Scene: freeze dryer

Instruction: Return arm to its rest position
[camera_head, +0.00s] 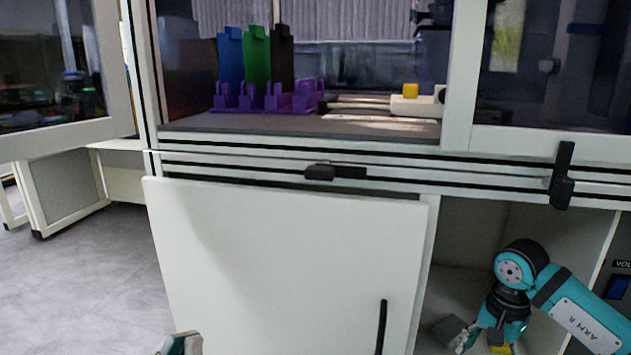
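My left gripper (180,344) shows only as a small tip at the bottom edge, in front of the lower left part of the white cabinet door (285,260). Its fingers are mostly cut off, so I cannot tell its opening. My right arm (585,310), teal and white, comes in from the lower right. It bends down in front of the open lower compartment (470,230), right of the door. The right gripper (485,340) points down at the bottom edge and is partly cut off. A yellow patch shows beside it; I cannot tell what it is.
A purple rack (265,97) with blue, green and black upright pieces stands inside the upper cabinet. A white device with a yellow knob (410,90) lies right of it. A black door handle (381,327) sticks out. Grey floor (85,275) is clear at left.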

